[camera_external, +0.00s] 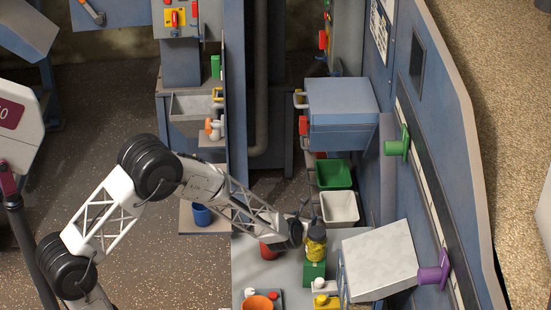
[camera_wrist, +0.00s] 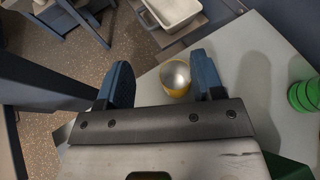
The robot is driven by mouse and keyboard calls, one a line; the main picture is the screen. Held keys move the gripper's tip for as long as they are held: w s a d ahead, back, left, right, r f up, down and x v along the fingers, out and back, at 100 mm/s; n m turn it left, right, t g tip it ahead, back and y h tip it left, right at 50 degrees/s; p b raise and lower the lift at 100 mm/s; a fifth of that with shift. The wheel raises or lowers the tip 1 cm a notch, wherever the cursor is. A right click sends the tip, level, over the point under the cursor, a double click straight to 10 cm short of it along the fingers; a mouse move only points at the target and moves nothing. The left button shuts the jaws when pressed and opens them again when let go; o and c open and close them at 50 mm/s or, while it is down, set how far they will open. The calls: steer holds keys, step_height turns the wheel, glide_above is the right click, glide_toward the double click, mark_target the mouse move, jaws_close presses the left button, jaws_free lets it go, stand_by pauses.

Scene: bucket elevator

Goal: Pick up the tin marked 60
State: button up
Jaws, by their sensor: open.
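No tin shows a readable 60. In the wrist view a small round tin (camera_wrist: 175,80) with a silvery top and yellow side stands on a light grey surface (camera_wrist: 235,65), between my gripper's (camera_wrist: 160,65) two dark blue fingers and nearer the right one. My gripper is open; I cannot tell whether a finger touches the tin. In the external view my gripper (camera_external: 311,214) is at the right end of my arm, beside a yellow item (camera_external: 315,249) above a green block (camera_external: 314,274). A red tin-like item (camera_external: 268,250) stands left of it, partly hidden by my arm.
A green bin (camera_external: 333,174) and a white bin (camera_external: 339,207) lie behind my gripper. A grey box (camera_external: 379,262) stands close on its right. An orange bowl (camera_external: 258,303) is in front. A green ribbed item (camera_wrist: 303,96) stands at the wrist view's right edge.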

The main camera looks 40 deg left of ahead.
steer(key=shift+w+d+f+m, duration=0.2)
steer(key=shift+d+f+m, duration=0.15)
steer(key=shift+f, duration=0.15)
steer(key=shift+f, duration=1.7)
steer(key=shift+f, duration=0.55)
steer(key=shift+w+a+f, duration=0.15)
steer(key=shift+w+f, duration=0.15)
steer(key=shift+f, duration=0.45)
steer(key=shift+w+a+f, duration=0.1)
steer(key=shift+w+f, duration=0.15)
steer(key=shift+f, duration=0.45)
steer(key=shift+x, duration=0.85)
